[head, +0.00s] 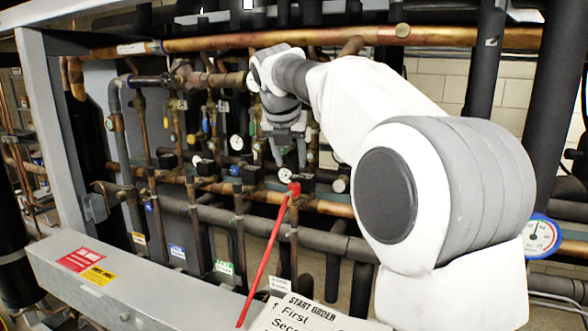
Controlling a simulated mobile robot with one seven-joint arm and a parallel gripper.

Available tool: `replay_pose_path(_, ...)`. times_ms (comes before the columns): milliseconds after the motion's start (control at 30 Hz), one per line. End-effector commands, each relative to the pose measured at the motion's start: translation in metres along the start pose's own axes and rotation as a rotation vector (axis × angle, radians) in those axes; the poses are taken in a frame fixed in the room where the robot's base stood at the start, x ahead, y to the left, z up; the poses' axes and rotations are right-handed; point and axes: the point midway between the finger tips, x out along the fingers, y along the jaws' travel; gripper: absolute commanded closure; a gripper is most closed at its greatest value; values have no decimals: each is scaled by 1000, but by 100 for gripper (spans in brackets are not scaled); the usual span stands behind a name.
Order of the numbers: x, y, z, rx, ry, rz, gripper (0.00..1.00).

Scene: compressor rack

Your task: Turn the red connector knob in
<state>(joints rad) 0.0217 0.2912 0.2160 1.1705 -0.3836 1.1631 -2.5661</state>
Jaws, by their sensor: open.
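The red connector knob (294,188) is a small red piece on the pipework in the middle of the head view. A long thin red line (262,262) runs from it down and to the left. My gripper (290,158) reaches in from above, with its fingers pointing down. It is open, and its fingertips are a little above the knob in the picture. I see nothing between the fingers. I cannot tell the exact depth between the fingertips and the knob.
Copper and dark pipes, valves and several gauges (285,175) crowd around the gripper. A thick copper pipe (230,42) crosses above. A grey metal beam (130,300) with red and yellow labels and a start order sign (300,317) lie in front. A blue-rimmed gauge (540,236) is at right.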

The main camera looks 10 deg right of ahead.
Motion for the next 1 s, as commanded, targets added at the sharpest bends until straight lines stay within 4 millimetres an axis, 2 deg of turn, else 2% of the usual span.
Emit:
replay_pose_path(200, 41, -1, -3, 2, 2, -2, 50)
replay_pose_path(367, 67, -1, -3, 2, 1, -2, 50)
replay_pose_path(700, 61, -5, 2, -188, 1, 129, 50)
replay_pose_path(1000, 61, -4, 1, -236, -1, 162, 50)
